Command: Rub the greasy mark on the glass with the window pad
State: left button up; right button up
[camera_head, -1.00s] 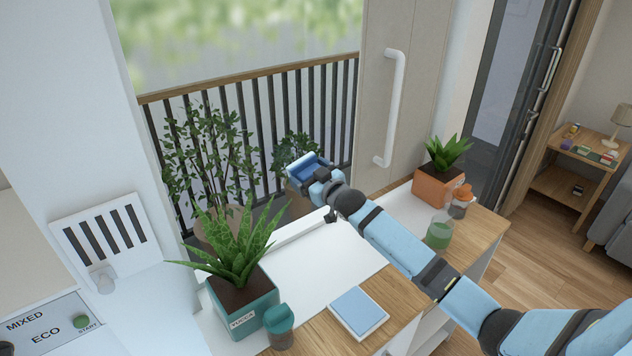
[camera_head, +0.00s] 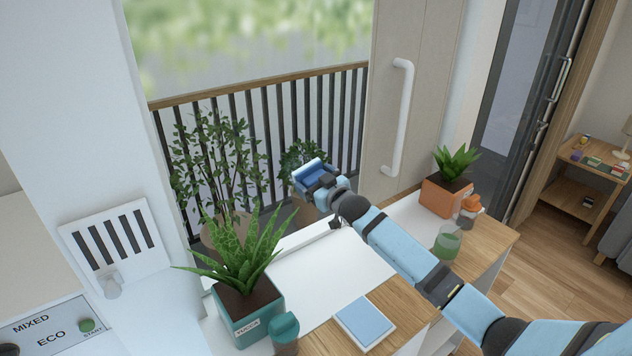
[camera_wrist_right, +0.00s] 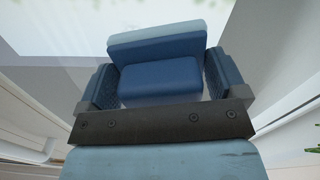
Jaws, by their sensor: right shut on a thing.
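The window pad (camera_head: 307,168) is blue with a paler blue face layer. It is held up at the window opening, in front of the balcony railing. My right gripper (camera_head: 318,183) is shut on it. In the right wrist view the pad (camera_wrist_right: 160,80) sits between the two dark blue fingers, its pale layer (camera_wrist_right: 158,38) facing away towards the bright window. The glass (camera_head: 250,45) is clear, and I cannot make out a greasy mark on it. Whether the pad touches the glass I cannot tell. My left gripper is not in view.
Below the arm, a teal planter (camera_head: 248,312), a teal-lidded jar (camera_head: 285,330) and a blue-and-white square (camera_head: 364,321) stand on the counter. An orange planter (camera_head: 446,196), a green glass (camera_head: 447,242) and an orange-lidded jar (camera_head: 469,208) stand right. A white handle (camera_head: 399,120) sticks out beside the window.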

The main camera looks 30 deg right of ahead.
jog(key=shift+w+a, duration=0.1)
jog(key=shift+w, duration=0.7)
jog(key=d, duration=0.4)
jog(key=shift+w, duration=0.35)
jog(key=shift+a, duration=0.1)
jog(key=shift+s+a+r+p, duration=0.15)
jog(key=shift+a+p, duration=0.1)
jog(key=shift+a, duration=0.75)
jog(key=shift+s+a+p, duration=0.1)
jog(key=shift+a+p, duration=0.15)
jog(key=shift+a, duration=0.7)
